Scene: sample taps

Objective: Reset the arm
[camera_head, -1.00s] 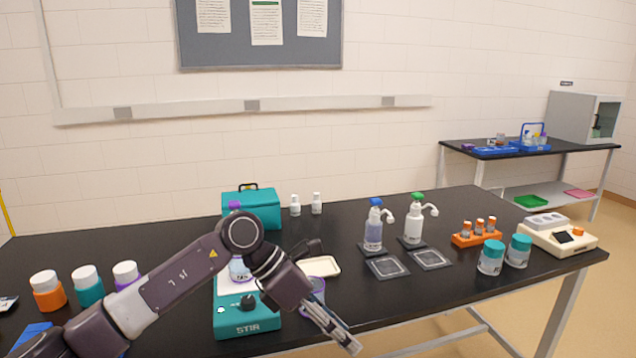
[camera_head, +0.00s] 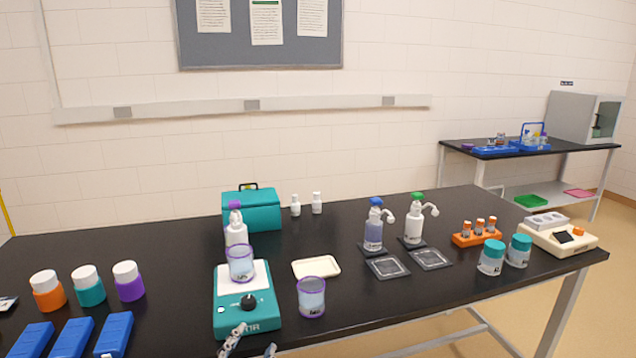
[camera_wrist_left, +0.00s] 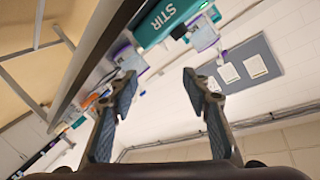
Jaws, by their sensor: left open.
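My left gripper (camera_head: 249,340) shows only by its fingertips at the bottom edge of the head view, in front of the teal stirrer. In the left wrist view it (camera_wrist_left: 160,88) is open, with nothing between its fingers. The rest of the left arm is out of the head view. The stirrer (camera_head: 246,312) stands at the table's front with a purple-rimmed beaker (camera_head: 241,264) on its white plate. Another purple-rimmed beaker (camera_head: 311,297) stands on the table to its right. My right gripper does not show.
A cream tray (camera_head: 316,268) lies right of the stirrer. Two pump bottles (camera_head: 373,232) (camera_head: 414,229) stand further right. Colored jars (camera_head: 88,287) and blue blocks (camera_head: 71,338) are at left. An orange rack (camera_head: 476,239), teal-lidded jars (camera_head: 491,258) and a cream device (camera_head: 558,237) are at right.

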